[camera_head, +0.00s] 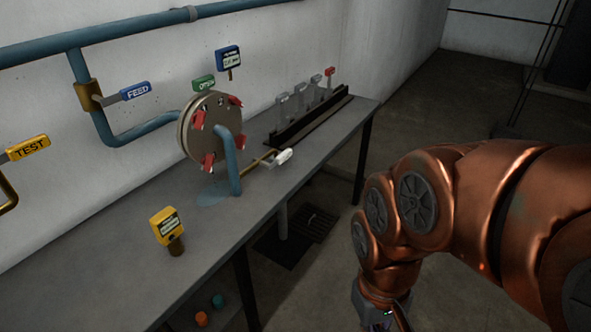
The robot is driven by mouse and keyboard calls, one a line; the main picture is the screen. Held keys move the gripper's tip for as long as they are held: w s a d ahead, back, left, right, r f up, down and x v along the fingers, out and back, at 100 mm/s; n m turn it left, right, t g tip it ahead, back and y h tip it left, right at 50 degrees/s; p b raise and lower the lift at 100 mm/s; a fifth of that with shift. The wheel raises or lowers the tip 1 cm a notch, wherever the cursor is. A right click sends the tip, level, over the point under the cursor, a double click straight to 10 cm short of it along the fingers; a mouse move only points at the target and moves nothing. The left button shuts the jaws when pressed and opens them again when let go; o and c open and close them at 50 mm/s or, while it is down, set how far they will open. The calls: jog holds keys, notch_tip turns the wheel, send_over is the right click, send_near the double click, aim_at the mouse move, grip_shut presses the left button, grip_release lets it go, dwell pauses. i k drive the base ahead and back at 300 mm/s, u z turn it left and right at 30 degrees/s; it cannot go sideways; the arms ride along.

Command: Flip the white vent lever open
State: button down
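A white lever handle (284,156) sits near the front edge of the grey bench, right of the round flanged vessel head (208,132). A thin brass-coloured stem (258,161) runs from it toward the vessel's blue pipe. No lettering on the white handle can be read. My arm comes in from the right and bends down over the floor in front of the bench. The grey end piece of my arm (374,306) is at the bottom edge, well below and right of the white handle and apart from it. My gripper's fingers are cut off by the frame.
Blue FEED (136,91), yellow TEST (28,148) and green OPEN (204,83) handles or tags are by the wall. A yellow tag (166,226) stands on the bench front. A rack (312,120) with several small levers, one red-topped, is behind the white handle. Floor right of the bench is clear.

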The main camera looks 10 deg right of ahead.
aim_at(287, 153)
jog(key=u, duration=0.55)
jog(key=i, duration=1.05)
jog(key=z, duration=0.15)
